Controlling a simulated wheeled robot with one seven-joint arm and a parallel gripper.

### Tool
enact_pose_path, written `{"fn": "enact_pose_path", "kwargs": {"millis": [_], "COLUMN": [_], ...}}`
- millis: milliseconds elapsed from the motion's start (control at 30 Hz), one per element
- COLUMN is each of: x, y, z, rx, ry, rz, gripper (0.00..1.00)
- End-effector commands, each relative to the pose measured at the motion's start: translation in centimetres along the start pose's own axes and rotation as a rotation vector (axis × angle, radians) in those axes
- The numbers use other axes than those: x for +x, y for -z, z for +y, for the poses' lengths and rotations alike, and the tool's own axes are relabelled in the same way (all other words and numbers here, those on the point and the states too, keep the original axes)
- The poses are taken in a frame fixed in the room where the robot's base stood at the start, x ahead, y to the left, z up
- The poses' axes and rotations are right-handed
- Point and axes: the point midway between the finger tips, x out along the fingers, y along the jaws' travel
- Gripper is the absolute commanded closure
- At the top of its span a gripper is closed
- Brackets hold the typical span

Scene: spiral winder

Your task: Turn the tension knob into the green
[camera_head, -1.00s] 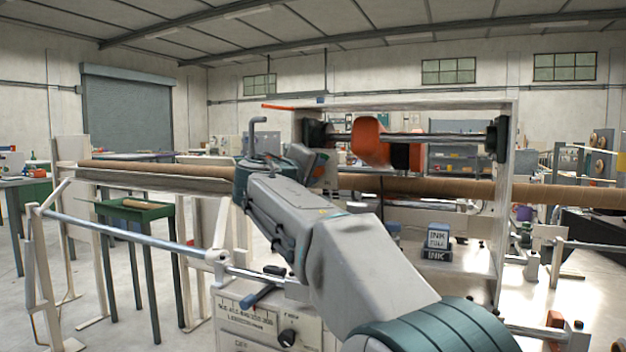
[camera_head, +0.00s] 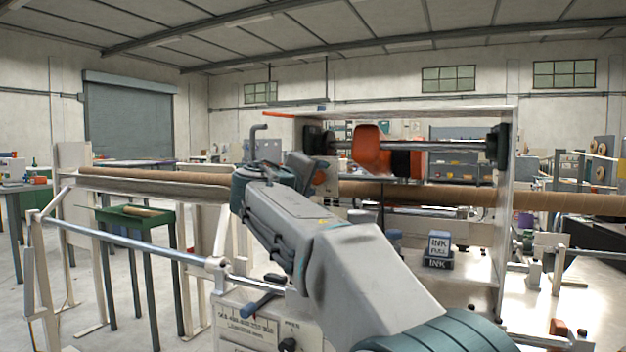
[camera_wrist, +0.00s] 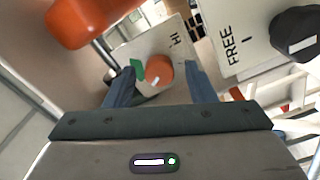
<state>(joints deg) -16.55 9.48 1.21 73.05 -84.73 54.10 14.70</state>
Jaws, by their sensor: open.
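The tension knob is a round orange knob (camera_wrist: 160,70) on a pale panel (camera_wrist: 128,56) in the wrist view. A green mark (camera_wrist: 137,69) shows at its left edge, and the letters "HI" stand at its upper right. My gripper (camera_wrist: 160,84) is open, with one blue-grey finger on each side of the knob. A gap shows on the right side; I cannot tell whether the left finger touches. The knob's pointer is not clear to me. In the head view my gripper (camera_head: 303,168) is at the winder, its fingertips largely hidden.
A larger orange part (camera_wrist: 85,18) sits close at the upper left of the wrist view. A black knob (camera_wrist: 297,32) marked "FREE" is at the right.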

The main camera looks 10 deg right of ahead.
Motion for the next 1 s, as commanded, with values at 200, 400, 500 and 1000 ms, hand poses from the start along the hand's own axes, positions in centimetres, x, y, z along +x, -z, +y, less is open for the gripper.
{"fn": "enact_pose_path", "kwargs": {"millis": [200,400,500,1000], "x": [-4.4,-9.0,-10.8,-13.1], "y": [0.1,0.1,0.1,0.1], "z": [0.1,0.1,0.1,0.0], "rx": [0.001,0.000,0.000,0.000], "ry": [0.001,0.002,0.000,0.000], "rz": [0.004,0.005,0.005,0.002], "gripper": [0.50,0.50,0.50,0.50]}}
